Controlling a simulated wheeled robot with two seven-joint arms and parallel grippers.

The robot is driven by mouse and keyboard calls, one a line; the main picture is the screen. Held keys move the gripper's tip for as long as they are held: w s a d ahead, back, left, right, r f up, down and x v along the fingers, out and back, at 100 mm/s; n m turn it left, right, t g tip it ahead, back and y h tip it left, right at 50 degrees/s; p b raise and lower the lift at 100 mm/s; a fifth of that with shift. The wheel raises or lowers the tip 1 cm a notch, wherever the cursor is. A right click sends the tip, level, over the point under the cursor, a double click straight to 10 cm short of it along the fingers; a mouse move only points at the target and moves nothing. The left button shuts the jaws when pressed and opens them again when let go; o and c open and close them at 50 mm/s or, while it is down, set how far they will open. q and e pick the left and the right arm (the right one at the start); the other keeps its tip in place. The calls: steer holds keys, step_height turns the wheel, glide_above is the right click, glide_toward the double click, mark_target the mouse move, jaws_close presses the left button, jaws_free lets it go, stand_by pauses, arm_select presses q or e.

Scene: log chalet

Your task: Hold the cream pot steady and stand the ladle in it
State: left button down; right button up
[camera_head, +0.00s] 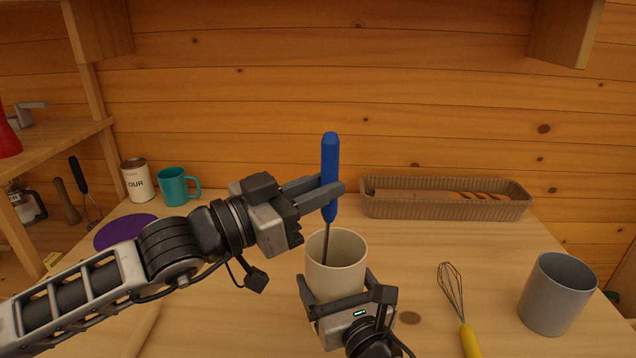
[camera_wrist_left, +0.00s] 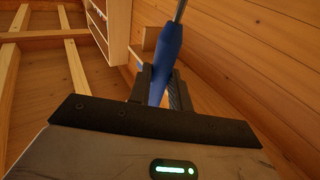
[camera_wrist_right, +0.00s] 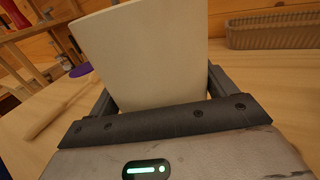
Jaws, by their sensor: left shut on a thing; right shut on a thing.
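The cream pot (camera_head: 338,262) stands upright on the table in the head view. My right gripper (camera_head: 348,296) is shut on it from the front, low on its sides; the pot (camera_wrist_right: 145,55) fills the space between the fingers in the right wrist view. The ladle (camera_head: 330,165) has a blue handle and is held upright above the pot. My left gripper (camera_head: 328,193) is shut on the handle, which also shows in the left wrist view (camera_wrist_left: 165,62). The thin shaft goes down inside the pot's rim. The ladle's lower end is hidden by the pot wall.
A grey pot (camera_head: 556,294) and a yellow-handled whisk (camera_head: 468,335) are at the right. A long ribbed tray (camera_head: 440,208) lies at the back. A teal mug (camera_head: 174,187), a can (camera_head: 137,181) and a purple disc (camera_head: 122,232) are at the left.

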arm_select(q)
steer(key=c, duration=1.2)
jaws_free()
steer(key=shift+a, duration=0.1)
steer(key=v, duration=1.2)
